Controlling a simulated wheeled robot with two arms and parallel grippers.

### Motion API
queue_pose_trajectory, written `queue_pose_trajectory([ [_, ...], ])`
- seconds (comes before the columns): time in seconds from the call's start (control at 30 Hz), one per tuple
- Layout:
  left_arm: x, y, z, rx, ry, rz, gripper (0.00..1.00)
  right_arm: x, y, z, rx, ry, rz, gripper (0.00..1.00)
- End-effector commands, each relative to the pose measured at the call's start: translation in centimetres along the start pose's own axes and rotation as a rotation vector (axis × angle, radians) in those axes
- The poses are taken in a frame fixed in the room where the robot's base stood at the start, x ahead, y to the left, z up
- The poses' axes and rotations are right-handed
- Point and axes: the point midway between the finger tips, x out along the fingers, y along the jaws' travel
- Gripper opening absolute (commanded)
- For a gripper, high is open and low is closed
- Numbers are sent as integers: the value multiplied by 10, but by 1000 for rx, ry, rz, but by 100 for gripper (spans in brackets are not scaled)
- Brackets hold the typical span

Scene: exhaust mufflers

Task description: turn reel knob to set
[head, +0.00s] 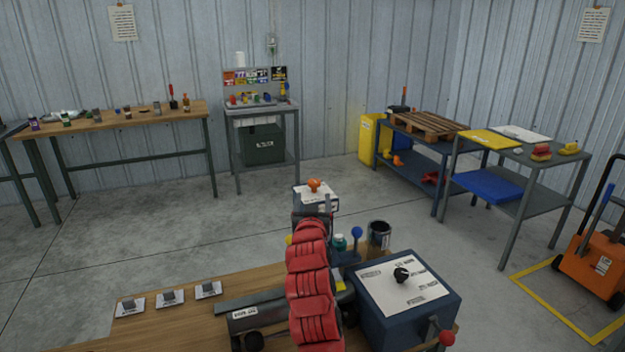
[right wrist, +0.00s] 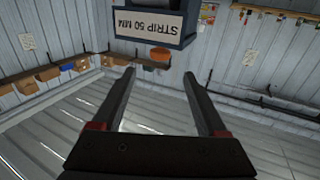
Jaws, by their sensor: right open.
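In the head view an orange knob (head: 313,185) sits on the white-labelled top of a dark blue box (head: 300,204) beyond the bench. A black knob (head: 401,275) sits on the white dial plate of a larger blue box (head: 372,322). I cannot tell which is the reel knob. My red right arm reaches toward the orange-knob box and mostly hides its gripper. In the right wrist view, that gripper (right wrist: 160,75) is open and empty. Ahead of it, the orange knob (right wrist: 155,66) shows beside an upside-down box (right wrist: 188,40) labelled "STRIP 50 MM". My left gripper is out of view.
A red ball-ended lever (head: 446,338) juts from the larger box. A dark can (head: 378,235) stands behind it. Three small labelled plates, one of them here (head: 169,298), lie on the wooden bench (head: 125,335) at left. Open concrete floor (head: 180,230) lies beyond.

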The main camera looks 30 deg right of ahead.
Motion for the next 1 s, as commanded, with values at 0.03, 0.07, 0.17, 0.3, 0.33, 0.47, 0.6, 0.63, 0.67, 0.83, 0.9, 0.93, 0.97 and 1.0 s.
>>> queue_pose_trajectory([
  [0.03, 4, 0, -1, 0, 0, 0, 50, 10, 1, -2, -1, -1, 1, 76],
  [0.07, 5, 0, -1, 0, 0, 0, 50, 16, 1, -3, 0, 0, 1, 76],
  [0.17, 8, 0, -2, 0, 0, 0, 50, 34, 0, -4, 1, 2, 0, 76],
  [0.3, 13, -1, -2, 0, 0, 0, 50, 59, 0, -3, 0, 2, 1, 76],
  [0.33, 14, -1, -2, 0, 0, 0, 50, 64, 0, -3, 0, 2, 0, 76],
  [0.47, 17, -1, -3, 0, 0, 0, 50, 82, 0, -2, -1, 0, -1, 76],
  [0.6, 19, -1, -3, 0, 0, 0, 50, 95, 0, -3, 1, 3, 0, 76],
  [0.63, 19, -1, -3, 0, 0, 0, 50, 97, 0, -2, 0, 2, 0, 76],
  [0.67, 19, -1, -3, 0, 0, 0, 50, 99, 0, -2, 0, 2, 0, 76],
  [0.83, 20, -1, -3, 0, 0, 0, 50, 104, 0, -1, 0, 3, -2, 76],
  [0.9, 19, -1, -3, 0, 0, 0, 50, 104, 0, -1, 0, 3, -2, 76],
  [0.93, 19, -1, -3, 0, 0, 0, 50, 104, 0, -1, 0, 3, -2, 76],
  [0.97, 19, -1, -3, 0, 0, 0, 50, 104, 0, -1, 0, 3, -2, 76],
  [1.0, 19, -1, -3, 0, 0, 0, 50, 104, -1, -1, 0, 3, -2, 76],
])
